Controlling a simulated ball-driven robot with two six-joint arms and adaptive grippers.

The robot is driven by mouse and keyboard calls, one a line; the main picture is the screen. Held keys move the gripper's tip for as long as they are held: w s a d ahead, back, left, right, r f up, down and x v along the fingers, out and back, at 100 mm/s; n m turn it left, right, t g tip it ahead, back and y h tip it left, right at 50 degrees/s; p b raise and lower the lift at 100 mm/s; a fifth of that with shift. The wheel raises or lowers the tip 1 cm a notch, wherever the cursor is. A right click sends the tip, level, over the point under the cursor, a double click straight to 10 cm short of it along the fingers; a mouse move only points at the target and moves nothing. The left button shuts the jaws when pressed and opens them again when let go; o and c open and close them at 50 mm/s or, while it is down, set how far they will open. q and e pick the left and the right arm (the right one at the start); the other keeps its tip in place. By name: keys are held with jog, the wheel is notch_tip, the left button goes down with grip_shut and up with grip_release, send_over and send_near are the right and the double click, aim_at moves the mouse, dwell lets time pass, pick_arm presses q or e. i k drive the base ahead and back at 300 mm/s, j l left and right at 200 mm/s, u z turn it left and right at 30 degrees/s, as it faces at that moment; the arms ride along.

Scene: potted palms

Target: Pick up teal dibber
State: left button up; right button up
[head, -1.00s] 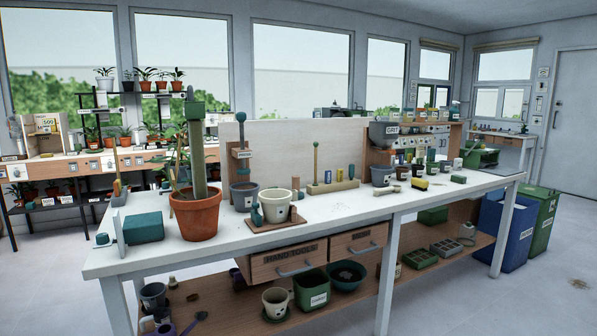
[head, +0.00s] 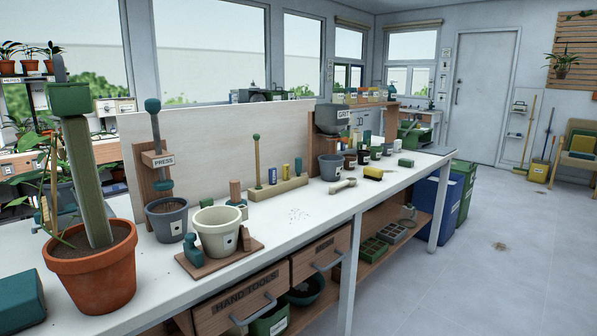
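A wooden rack (head: 277,188) stands on the white bench, near the upright back board. It holds a tall wooden rod with a green knob (head: 257,160), a blue piece (head: 272,172), a yellow piece (head: 286,171) and a short dark green-teal piece (head: 298,167). I cannot tell for certain which of these is the teal dibber. Neither of my grippers is in view.
A terracotta pot (head: 95,275) with a tall post stands at the left. A cream pot (head: 218,238) sits on a wooden board. A hopper marked GRIT (head: 330,118) is right of the rack.

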aim_at(297, 159)
jog(key=z, duration=4.8)
jog(key=u, duration=5.3)
jog(key=i+l+u, duration=0.45)
jog(key=l+u, duration=0.15)
jog(key=i+l+u, duration=0.15)
jog(key=l+u, duration=0.15)
jog(key=l, duration=0.25)
